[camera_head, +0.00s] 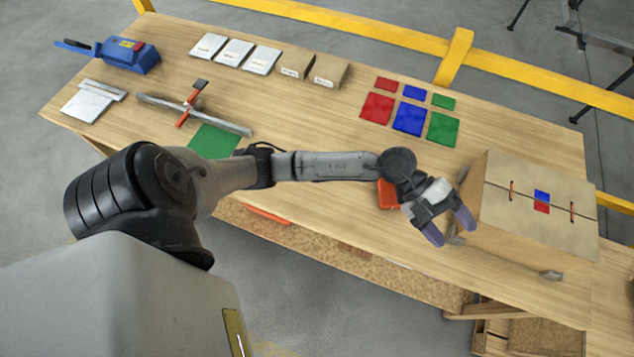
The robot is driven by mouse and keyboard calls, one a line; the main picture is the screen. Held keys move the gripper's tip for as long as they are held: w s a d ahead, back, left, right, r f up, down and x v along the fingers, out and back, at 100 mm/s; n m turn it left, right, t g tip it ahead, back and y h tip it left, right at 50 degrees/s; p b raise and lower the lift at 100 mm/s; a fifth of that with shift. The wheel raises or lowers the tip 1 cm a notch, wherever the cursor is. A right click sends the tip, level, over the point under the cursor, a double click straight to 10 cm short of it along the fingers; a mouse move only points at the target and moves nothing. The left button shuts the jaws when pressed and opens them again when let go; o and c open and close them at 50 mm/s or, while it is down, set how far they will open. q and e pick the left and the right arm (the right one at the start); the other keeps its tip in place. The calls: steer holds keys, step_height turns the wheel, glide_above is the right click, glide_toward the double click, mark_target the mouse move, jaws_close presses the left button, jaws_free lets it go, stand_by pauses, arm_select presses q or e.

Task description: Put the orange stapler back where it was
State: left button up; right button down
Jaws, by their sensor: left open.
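An orange object (387,194), which looks like the orange stapler, lies on the table near its front middle. My left wrist hides much of it, so its full shape does not show. My left gripper (449,228) is open and empty, with its purple fingertips just right of the orange object and left of the cardboard box. I cannot tell how high the fingertips are above the table. My right gripper is not in view.
A cardboard box (510,240) stands at the right. Coloured squares (409,118), white packets (233,52) and small brown boxes (328,70) are toward the back. A clamp (195,112), a green mat (213,141) and a blue tool (130,56) are at left.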

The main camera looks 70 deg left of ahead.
arm_select(q)
step_height(320, 180, up, 5)
steer(key=s+n+t+h, duration=0.1)
steer(key=n+t+h, duration=0.1)
steer(key=n+t, duration=0.4)
steer(key=a+f+n+t+y, duration=0.1)
steer(key=a+n+t+y, duration=0.7)
steer(key=n+t+y, duration=0.3)
steer(key=s+a+f+n+g+y, duration=0.5)
steer(key=s+f+n+g+y, duration=0.25)
steer(key=f, duration=0.35)
steer(key=s+d+f+g+h, duration=0.1)
steer(key=s+f+g, duration=0.3)
steer(key=s, duration=0.4)
steer(key=s+d+f+g, duration=0.1)
steer(key=s+f+g, duration=0.4)
steer(key=s, duration=0.4)
steer(key=shift+d+g+h, duration=0.15)
steer(key=shift+g+h, duration=0.2)
steer(key=shift+g, duration=0.4)
steer(key=shift+s, duration=0.1)
step_height(320, 180, up, 23)
steer(key=p, duration=2.3)
steer(key=shift+r, duration=0.15)
